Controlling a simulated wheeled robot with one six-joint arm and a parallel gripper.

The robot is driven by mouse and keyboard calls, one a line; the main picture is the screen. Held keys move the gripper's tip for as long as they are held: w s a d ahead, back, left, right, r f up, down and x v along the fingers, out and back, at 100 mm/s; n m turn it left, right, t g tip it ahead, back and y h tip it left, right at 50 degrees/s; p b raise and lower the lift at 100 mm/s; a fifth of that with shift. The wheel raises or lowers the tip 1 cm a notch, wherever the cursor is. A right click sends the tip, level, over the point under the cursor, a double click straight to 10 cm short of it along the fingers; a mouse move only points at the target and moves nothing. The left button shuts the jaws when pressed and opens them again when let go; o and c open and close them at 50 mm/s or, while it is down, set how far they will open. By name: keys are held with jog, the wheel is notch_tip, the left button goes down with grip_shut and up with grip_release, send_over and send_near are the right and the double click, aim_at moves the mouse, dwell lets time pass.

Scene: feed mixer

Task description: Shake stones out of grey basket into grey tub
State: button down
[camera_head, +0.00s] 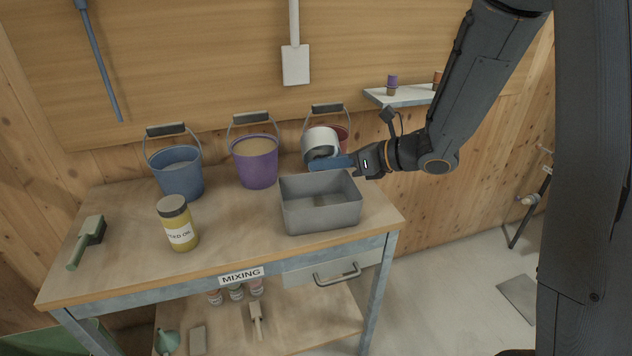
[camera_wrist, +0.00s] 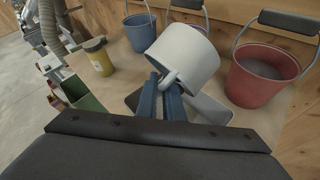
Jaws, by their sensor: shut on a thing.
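My gripper (camera_head: 316,163) has blue fingers and is shut on the handle of a light grey, round mug-like vessel, which I take as the grey basket (camera_head: 318,138). In the wrist view the basket (camera_wrist: 188,52) is tilted, with its handle between the fingertips (camera_wrist: 166,88). The tub is rectangular and stands on the bench. The part of its inside that shows looks bare. No stones show in either view; the basket's inside is mostly hidden.
Blue (camera_head: 179,173), purple (camera_head: 256,165) and red (camera_head: 341,133) buckets stand along the back of the bench (camera_head: 130,262). The bench front between jar and tub is clear. A small shelf (camera_head: 405,96) is at right.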

aim_at(325, 137)
jog(key=shift+a+r+p, duration=0.2)
jog(key=shift+r+p, duration=0.05)
jog(key=shift+p, duration=0.5)
jog(key=shift+w+d+r+m+g+p, duration=0.45)
jog(key=shift+w+r+m+p, duration=0.2)
jog(key=shift+m+p, duration=0.4)
jog(key=shift+w+d+m+g+y+p, duration=0.15)
jog(key=shift+m+g+y+p, duration=0.1)
jog(key=shift+m+y+p, duration=0.2)
jog(key=shift+w+a+r+m+g+p, duration=0.25)
jog(key=shift+a+m+g+p, duration=0.25)
jog(key=shift+m, duration=0.4)
jog(key=shift+w+d+r+m+g+y+p, duration=0.15)
jog(key=shift+w+d+r+m+y+p, duration=0.15)
jog(key=shift+m, duration=0.25)
jog(key=shift+w+d+r+m+g+y+p, duration=0.1)
jog(key=shift+w+m+g+y+p, duration=0.1)
jog(key=shift+w+m, duration=0.25)
jog(key=shift+w+a+r+m+g+y, duration=0.25)
jog(key=shift+w+r+m+y, duration=0.1)
jog(key=shift+w+r+m, duration=0.45)
jog(key=w+d+r+m+g+y+b, duration=0.1)
jog(key=w+d+r+m+y, duration=0.1)
jog(key=w+m, duration=0.3)
jog(key=shift+w+d+r+b, duration=0.25)
jog(key=shift+d+r+b, duration=0.15)
jog(key=shift+d, duration=0.5)
